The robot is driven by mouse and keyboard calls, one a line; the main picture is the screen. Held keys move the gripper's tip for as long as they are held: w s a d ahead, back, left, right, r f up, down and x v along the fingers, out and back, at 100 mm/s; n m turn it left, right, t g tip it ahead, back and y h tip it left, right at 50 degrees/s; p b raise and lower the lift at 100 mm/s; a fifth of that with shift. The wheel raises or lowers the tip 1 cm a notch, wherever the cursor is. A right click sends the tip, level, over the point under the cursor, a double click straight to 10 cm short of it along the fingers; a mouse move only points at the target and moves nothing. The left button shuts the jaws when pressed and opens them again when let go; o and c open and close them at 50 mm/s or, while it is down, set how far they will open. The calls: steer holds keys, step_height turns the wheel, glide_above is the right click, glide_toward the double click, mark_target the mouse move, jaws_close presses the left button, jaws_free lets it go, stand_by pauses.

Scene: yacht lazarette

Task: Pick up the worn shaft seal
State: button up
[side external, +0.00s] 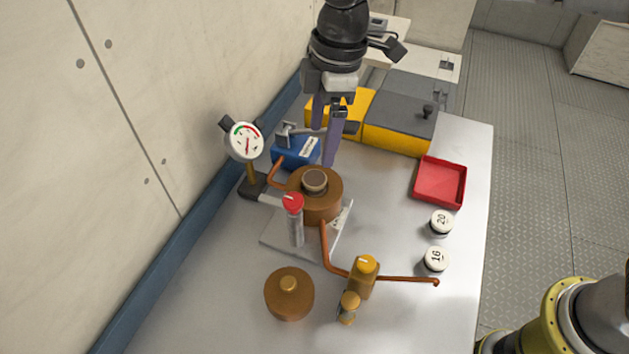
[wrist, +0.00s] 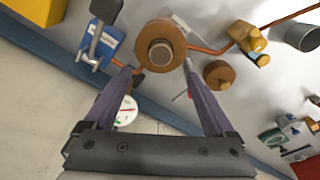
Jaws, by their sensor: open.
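A brown round pump housing (side external: 321,206) stands on a pale square plate in the middle of the bench. A short grey-brown ring-shaped part (side external: 314,179) sits in its top; I take it to be the worn shaft seal, though its wear is too small to tell. It also shows in the wrist view (wrist: 159,53). My gripper (side external: 324,147) is open and empty, fingers pointing down, above and behind the housing. In the wrist view, my gripper's fingertips (wrist: 158,69) are spread wide, with the seal just beyond the gap between them.
A red-capped tube (side external: 294,222) stands close in front of the housing. A gauge (side external: 245,142) and blue box (side external: 297,151) stand behind left. A copper pipe joins a brass valve (side external: 363,275). A red tray (side external: 440,183) and two white-lidded jars (side external: 441,222) (side external: 436,259) lie right.

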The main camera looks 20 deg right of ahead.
mark_target(315, 178)
steer(key=f, duration=0.6)
steer(key=a+f, duration=0.1)
steer(key=f, duration=0.2)
steer(key=shift+a+f, duration=0.1)
steer(key=shift+f, duration=0.05)
jaws_close()
stand_by(0.3)
